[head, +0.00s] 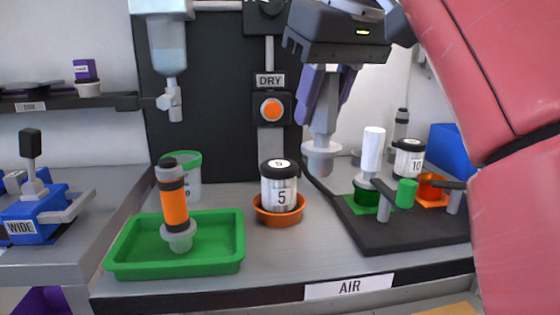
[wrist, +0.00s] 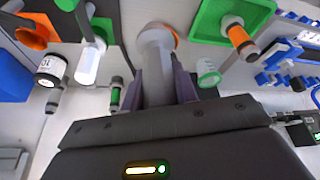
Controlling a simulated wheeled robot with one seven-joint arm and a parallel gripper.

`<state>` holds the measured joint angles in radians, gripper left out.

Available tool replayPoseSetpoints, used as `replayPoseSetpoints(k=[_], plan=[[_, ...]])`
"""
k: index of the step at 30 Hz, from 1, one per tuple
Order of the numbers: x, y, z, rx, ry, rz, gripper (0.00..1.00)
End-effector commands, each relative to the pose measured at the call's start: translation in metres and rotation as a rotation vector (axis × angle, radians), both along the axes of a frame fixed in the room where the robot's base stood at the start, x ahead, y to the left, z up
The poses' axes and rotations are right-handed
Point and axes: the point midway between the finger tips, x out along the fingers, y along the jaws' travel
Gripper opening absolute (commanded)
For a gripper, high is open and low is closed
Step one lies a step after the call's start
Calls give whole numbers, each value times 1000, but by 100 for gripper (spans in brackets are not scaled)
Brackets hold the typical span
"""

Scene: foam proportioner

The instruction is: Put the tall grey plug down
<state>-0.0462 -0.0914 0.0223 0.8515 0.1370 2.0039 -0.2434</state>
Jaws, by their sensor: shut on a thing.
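My gripper (head: 320,110) is shut on the tall grey plug (head: 322,140), which hangs upright with its wide flanged end down. The plug is above the bench, right of the canister labelled 5 (head: 280,188) and behind the black board (head: 420,225). It appears clear of the bench. In the wrist view the grey plug (wrist: 156,60) sticks out between the purple fingers of my gripper (wrist: 160,88). The plug's upper part is partly hidden by the fingers.
A green tray (head: 120,262) holds an orange-and-black piece (head: 174,205). The 5 canister stands in an orange dish (head: 278,216). The board carries a white cylinder (head: 373,150) and low clamps. The canister labelled 10 (head: 409,160) and a blue box (head: 450,148) stand right.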

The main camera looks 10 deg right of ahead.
Motion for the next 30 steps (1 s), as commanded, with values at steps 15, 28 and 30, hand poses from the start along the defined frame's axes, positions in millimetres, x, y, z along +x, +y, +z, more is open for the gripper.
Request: replayPoseSetpoints(k=[15,28,30], plan=[[124,0,2,0,2,-1,0],[149,0,-15,0,1,0,0],[149,0,-21,-1,2,0,0]])
